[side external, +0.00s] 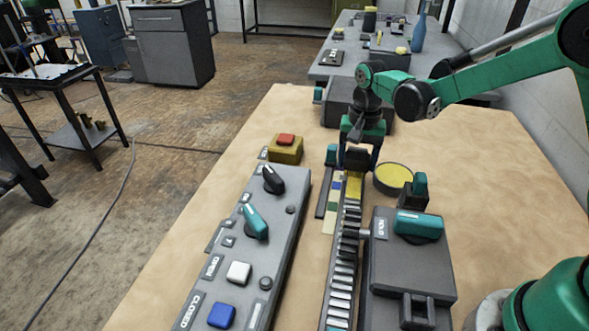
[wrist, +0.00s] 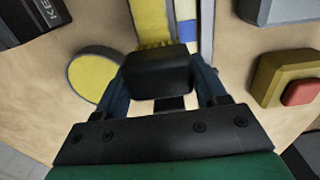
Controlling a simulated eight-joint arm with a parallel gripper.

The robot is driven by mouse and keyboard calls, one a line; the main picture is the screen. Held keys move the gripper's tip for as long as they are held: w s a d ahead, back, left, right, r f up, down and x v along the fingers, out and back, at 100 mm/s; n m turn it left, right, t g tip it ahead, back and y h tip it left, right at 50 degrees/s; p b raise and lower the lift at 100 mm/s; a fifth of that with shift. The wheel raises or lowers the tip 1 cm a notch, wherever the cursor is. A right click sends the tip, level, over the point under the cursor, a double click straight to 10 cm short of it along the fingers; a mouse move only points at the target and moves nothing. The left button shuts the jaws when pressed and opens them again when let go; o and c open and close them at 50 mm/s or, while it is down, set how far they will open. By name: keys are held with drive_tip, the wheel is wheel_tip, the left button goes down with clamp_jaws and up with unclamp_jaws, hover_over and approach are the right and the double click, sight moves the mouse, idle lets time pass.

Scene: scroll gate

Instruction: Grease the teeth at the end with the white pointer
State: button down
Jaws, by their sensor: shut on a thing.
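My gripper (side external: 357,155) is shut on a dark block (wrist: 158,74), with a blue finger on each side in the wrist view. Yellow bristle-like tufts (wrist: 155,43) show just beyond the block; I cannot tell whether they touch the rack. The long rack (side external: 343,250) has a row of pale metal teeth, and its far end, near my gripper, shows yellow (side external: 353,187). A round grey tin with a yellow top (side external: 393,178) stands right of the rack; it also shows in the wrist view (wrist: 94,74). I cannot make out a white pointer.
A grey panel (side external: 262,240) with knobs and buttons lies left of the rack. A yellow box with a red button (side external: 286,142) stands at its far end. A dark housing with a teal lever (side external: 418,225) stands right of the rack. The tabletop (side external: 480,160) farther right is clear.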

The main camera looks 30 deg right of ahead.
drive_tip(key=shift+w+d, duration=0.3)
drive_tip(key=shift+d, duration=0.05)
drive_tip(key=shift+a+r, duration=0.1)
drive_tip(key=shift+r, duration=3.95)
